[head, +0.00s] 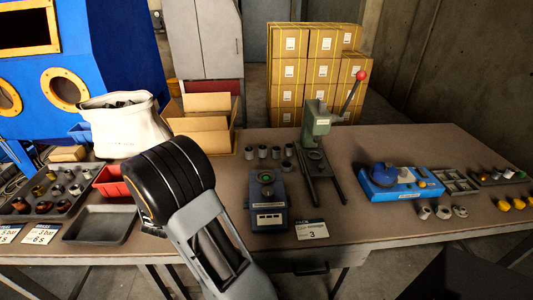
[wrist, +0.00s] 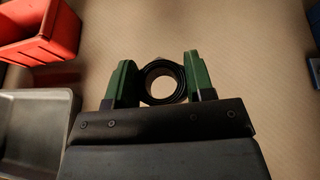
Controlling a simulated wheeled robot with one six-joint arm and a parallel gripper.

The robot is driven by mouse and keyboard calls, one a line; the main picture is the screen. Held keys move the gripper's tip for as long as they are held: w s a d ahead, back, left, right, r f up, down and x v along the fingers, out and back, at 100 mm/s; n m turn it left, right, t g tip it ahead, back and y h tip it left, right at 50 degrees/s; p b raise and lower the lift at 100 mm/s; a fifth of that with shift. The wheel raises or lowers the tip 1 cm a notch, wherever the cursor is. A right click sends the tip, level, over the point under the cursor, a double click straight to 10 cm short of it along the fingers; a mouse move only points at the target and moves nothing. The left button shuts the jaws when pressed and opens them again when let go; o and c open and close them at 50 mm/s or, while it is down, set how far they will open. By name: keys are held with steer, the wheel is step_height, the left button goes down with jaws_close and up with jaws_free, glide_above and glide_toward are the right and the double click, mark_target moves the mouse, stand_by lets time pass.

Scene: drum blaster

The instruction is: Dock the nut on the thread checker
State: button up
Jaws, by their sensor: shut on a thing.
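The nut (wrist: 165,99) is a dark ring in the wrist view, with its hole facing the camera. My gripper (wrist: 162,80) is shut on it, with one green fingertip on each side. The nut appears held above the brown bench top, but its height is hard to tell. In the head view my arm hides the gripper and nut. A dark blue box with a round fitting on top, apparently the thread checker (head: 268,217), stands on the bench just right of my arm. It does not show in the wrist view.
A green lever press (head: 318,125) stands behind and right of the checker, near several grey nuts. A red bin (wrist: 40,35) and a grey tray (wrist: 35,120) lie left of the gripper. A label card (head: 311,230) lies right of the checker. A blue case (head: 400,191) is farther right.

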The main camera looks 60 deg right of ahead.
steer(key=s+d+r+m+g+h+p, duration=0.1)
steer(key=s+d+r+m+g+h, duration=0.2)
steer(key=d, duration=0.5)
steer(key=s+d+r+m+g+p, duration=0.2)
steer(key=s+d+m+g, duration=0.2)
steer(key=d, duration=0.3)
step_height(320, 180, up, 2)
steer(key=m+g+y+p, duration=0.1)
steer(key=m+g+p, duration=0.1)
steer(key=m+g, duration=0.5)
glide_above(266, 178)
steer(key=shift+w+d+n+g, duration=0.15)
steer(key=shift+w+n+g, duration=0.15)
steer(key=shift+g, duration=0.1)
steer(key=shift+s+d+f, duration=0.15)
steer(key=shift+s, duration=0.2)
steer(key=shift+f+b, duration=2.3)
steer(key=shift+f, duration=0.45)
steer(key=shift+w+a, duration=0.1)
steer(key=shift+a, duration=0.1)
steer(key=shift+f, duration=0.35)
steer(key=shift+r, duration=0.35)
steer(key=shift+r+p, duration=0.45)
steer(key=shift+r, duration=0.1)
